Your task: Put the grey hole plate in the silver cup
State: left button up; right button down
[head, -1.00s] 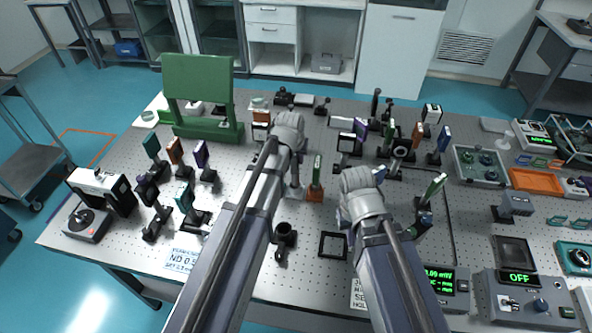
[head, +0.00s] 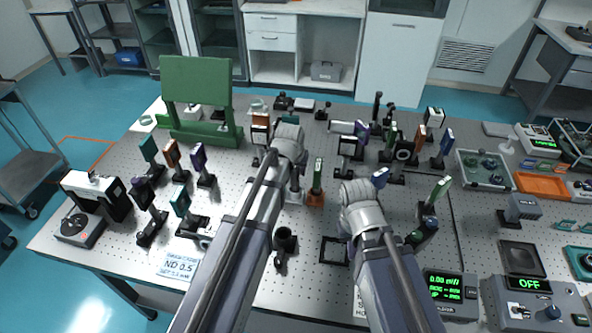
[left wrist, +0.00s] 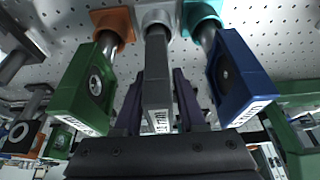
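The grey hole plate (left wrist: 157,85) shows edge-on in the left wrist view, between the two dark fingers of my left gripper (left wrist: 158,100), which sit close on both sides of it. Its post runs to the silver cup (left wrist: 156,18); I cannot tell whether it is fully seated. In the head view my left gripper (head: 290,148) is above the silver cup (head: 295,196), and the arm hides most of the plate. My right gripper (head: 360,200) is farther right over the table; its fingers are hidden.
Close beside the grey plate stand a green plate (left wrist: 85,90) in an orange cup (left wrist: 113,25) and a blue plate (left wrist: 236,78) in a teal cup (left wrist: 202,18). A green stand (head: 197,90) is at the back left. Several mounted optics and instruments surround the arms.

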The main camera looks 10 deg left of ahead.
pick_arm(q)
jog(key=shift+o, duration=1)
jog(key=shift+r, duration=0.2)
jog(key=p+v, duration=1.2)
jog(key=s+d+m+g, duration=0.2)
jog(key=s+d, duration=0.2)
jog(key=s, duration=0.6)
jog(key=s+d+f+m+g+y, duration=0.1)
jog(key=s+d+g, duration=0.1)
jog(key=s, duration=0.8)
jog(key=shift+d+f+m+g, duration=0.3)
jog(key=shift+d+m, duration=0.1)
jog(key=shift+d, duration=0.45)
jog(key=shift+f+b, duration=0.1)
jog(key=shift+b, duration=0.3)
